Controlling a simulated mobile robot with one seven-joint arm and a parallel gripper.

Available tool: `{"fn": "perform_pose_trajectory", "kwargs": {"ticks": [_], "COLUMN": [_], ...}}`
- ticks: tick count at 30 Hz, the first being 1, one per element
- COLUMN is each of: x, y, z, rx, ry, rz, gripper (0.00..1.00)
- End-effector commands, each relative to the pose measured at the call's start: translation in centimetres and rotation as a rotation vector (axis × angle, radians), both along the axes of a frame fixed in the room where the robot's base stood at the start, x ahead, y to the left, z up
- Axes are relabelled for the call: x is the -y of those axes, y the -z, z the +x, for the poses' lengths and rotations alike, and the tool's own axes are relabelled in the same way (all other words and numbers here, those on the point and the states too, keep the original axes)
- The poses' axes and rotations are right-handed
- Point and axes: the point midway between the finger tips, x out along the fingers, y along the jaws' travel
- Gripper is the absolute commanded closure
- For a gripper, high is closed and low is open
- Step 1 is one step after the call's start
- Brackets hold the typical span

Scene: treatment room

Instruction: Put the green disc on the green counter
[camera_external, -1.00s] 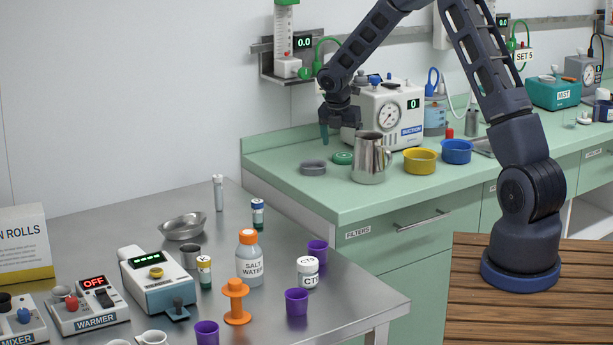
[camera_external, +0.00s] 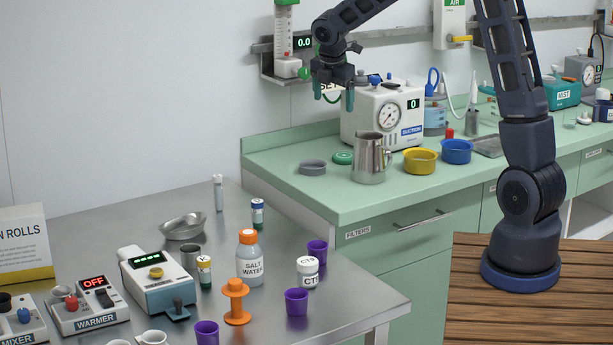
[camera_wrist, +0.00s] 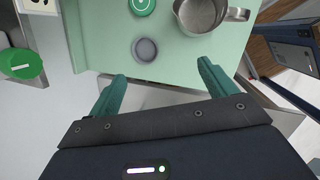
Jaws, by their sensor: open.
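The green disc (camera_external: 342,158) lies flat on the green counter (camera_external: 310,189), between the grey ring-shaped dish and the suction machine. It also shows at the top edge of the wrist view (camera_wrist: 142,6), partly cut off. My gripper (camera_external: 333,97) is open and empty, raised well above the counter's left part. In the wrist view its two teal fingers (camera_wrist: 161,72) are spread apart with nothing between them, and the disc is beyond them, not touching.
A grey dish (camera_external: 312,167) sits left of the disc and a metal jug (camera_external: 369,160) to its right. The suction machine (camera_external: 383,115) stands behind. Yellow (camera_external: 420,161) and blue (camera_external: 456,151) bowls are farther right. A wall rail holds a green-knobbed device (camera_external: 284,45).

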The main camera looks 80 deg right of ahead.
Motion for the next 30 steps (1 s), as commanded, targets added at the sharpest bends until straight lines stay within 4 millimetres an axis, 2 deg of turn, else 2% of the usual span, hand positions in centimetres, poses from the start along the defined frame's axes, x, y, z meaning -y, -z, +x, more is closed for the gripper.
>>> {"fn": "perform_pose_trajectory", "kwargs": {"ticks": [1,6,15,22,30], "x": [-2.1,-8.1,-18.1,-24.6,-30.9], "y": [-1.4,-5.0,-9.5,-11.5,-12.2], "z": [-0.3,-2.0,-6.7,-11.6,-18.1], "rx": [0.026,0.113,0.262,0.363,0.453], "ry": [0.027,0.157,0.38,0.551,0.751], "rz": [-0.004,0.007,0.065,0.142,0.266], "gripper": [0.16,0.16,0.16,0.16,0.16]}}
